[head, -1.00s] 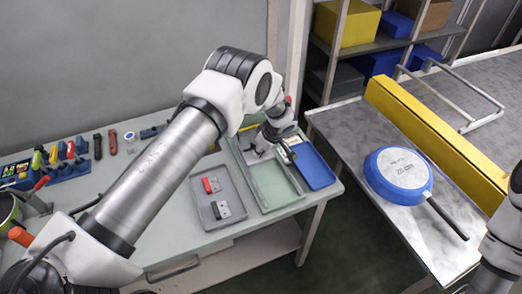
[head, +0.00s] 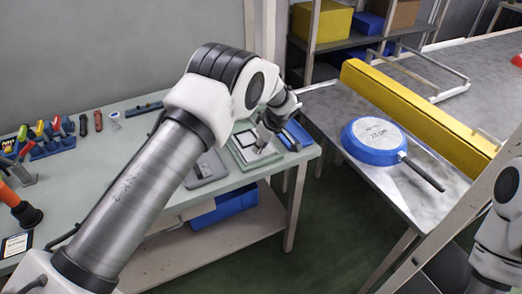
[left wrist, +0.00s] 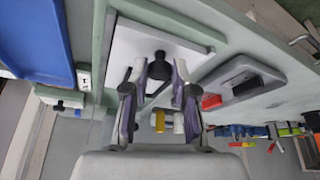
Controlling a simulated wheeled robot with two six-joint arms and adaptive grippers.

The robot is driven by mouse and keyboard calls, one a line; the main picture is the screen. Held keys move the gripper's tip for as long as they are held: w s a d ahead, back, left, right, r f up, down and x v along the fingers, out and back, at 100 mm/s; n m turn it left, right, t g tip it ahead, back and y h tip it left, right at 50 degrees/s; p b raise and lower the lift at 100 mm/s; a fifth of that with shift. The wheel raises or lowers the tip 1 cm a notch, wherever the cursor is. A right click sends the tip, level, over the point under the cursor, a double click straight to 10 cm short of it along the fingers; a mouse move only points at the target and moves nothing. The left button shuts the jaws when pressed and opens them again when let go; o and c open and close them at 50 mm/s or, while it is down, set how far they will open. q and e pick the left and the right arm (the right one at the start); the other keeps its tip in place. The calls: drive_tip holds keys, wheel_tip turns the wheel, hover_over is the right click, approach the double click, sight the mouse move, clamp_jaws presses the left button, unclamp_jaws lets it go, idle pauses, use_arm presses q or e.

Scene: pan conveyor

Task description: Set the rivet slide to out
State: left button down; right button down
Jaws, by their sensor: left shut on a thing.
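My left gripper (left wrist: 162,80) has its two fingers closed around a small black knob (left wrist: 160,66) on a white plate (left wrist: 140,45) in the left wrist view. The white plate lies within a pale green frame (left wrist: 104,45). In the head view the left gripper (head: 266,142) points down over this green frame (head: 240,158), near the table's right end. The fingers hide part of the knob's sides. No lettering on the slide is readable, so I cannot tell which setting it is at. The right arm shows at the right edge of the head view, but its gripper is out of sight.
A blue tray (head: 300,136) sits right of the green frame, a grey tray (head: 207,172) left of it. A blue pan (head: 372,142) lies on the grey conveyor beside a long yellow bar (head: 415,105). Several small tools line the table's back left. A floor gap separates table and conveyor.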

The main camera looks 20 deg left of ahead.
use_arm(q)
drive_tip(key=shift+d, duration=0.1)
idle(0.3)
drive_tip(key=c, duration=1.2)
unclamp_jaws()
drive_tip(key=shift+s+d+r, duration=0.15)
drive_tip(key=shift+s+d, duration=0.05)
drive_tip(key=shift+d, duration=0.05)
drive_tip(key=v, duration=1.2)
